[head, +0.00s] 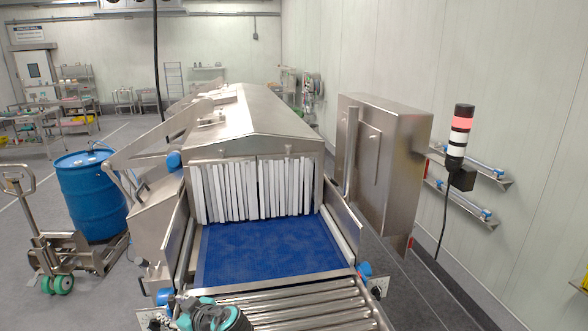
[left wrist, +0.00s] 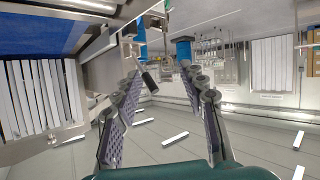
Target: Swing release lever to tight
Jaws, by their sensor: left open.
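A lever with a black grip (left wrist: 150,82) shows in the left wrist view, hanging from a metal bracket (left wrist: 128,48) at the conveyor's side. I take it to be the release lever; I cannot read its position. My left gripper (left wrist: 166,84) is open, its two fingers apart, with the black grip seen between them near the left finger. I cannot tell whether they touch. In the head view my left gripper (head: 183,306) is at the bottom edge, by the conveyor's near left corner, where the lever is not distinguishable. My right gripper is not in view.
The blue belt (head: 270,250) enters a steel tunnel (head: 250,130) through white strip curtains (head: 250,188). Rollers (head: 310,305) lie in front. A blue drum (head: 92,195) on a pallet truck (head: 70,255) stands left. A steel cabinet (head: 385,150) and a signal tower (head: 459,135) stand right.

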